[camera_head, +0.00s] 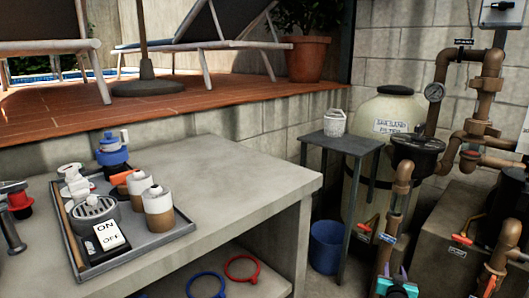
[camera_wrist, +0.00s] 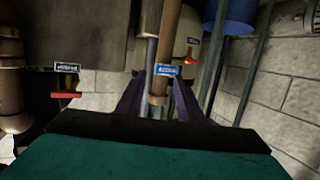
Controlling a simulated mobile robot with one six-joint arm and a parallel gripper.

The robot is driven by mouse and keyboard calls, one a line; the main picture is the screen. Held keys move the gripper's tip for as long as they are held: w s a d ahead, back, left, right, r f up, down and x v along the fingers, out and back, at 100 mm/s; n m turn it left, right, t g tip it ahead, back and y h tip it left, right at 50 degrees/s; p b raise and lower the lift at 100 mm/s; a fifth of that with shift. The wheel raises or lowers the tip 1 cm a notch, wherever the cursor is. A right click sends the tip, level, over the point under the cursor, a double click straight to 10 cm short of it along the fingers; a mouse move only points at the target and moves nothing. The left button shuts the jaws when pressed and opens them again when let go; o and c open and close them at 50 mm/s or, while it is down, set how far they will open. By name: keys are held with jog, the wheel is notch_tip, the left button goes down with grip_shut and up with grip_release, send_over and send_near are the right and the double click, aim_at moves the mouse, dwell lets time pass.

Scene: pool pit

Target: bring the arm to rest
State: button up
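My gripper (camera_wrist: 160,88) shows in the wrist view as two dark fingers with a gap between them. It looks open, and I see nothing held. A brown vertical pipe with a blue label (camera_wrist: 166,71) shows behind the gap; I cannot tell how far off it is. In the head view, a teal part of my gripper (camera_head: 397,287) shows at the bottom edge, low in front of the pipes. Most of my arm is out of view.
Brown pipes with red-handled valves (camera_head: 462,238) crowd the right, beside a sand filter (camera_head: 392,112). A grey stand (camera_head: 340,141) with a white container (camera_head: 335,123) and a blue bucket (camera_head: 327,247) are nearby. A concrete bench (camera_head: 245,180) with a loaded tray (camera_head: 150,243) is left.

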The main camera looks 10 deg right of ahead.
jog(key=w+a+f+n+g+y+p, duration=0.1)
jog(key=a+y+p, duration=0.1)
jog(key=a+p, duration=0.45)
jog(key=w+a+f+n+g+y+p, duration=0.1)
jog(key=a+f+p, duration=0.15)
jog(key=a, duration=0.65)
jog(key=s+a+f+n+g+y+p, duration=0.1)
jog(key=s+a+f+g+p, duration=0.1)
jog(key=s+a+p, duration=0.4)
jog(key=s+a+f+g+y+p, duration=0.1)
jog(key=a+f+g+y+p, duration=0.15)
jog(key=a, duration=0.65)
jog(key=s+a+n+g+y+p, duration=0.1)
jog(key=s+a+g+p, duration=0.3)
jog(key=s, duration=1.2)
jog(key=s+a+n+g+p, duration=0.2)
jog(key=s+a+g, duration=0.6)
jog(key=s, duration=0.8)
jog(key=shift+a+f+y+p, duration=0.2)
jog(key=shift+y+p, duration=0.15)
jog(key=shift+p, duration=0.65)
jog(key=shift+s+d, duration=0.1)
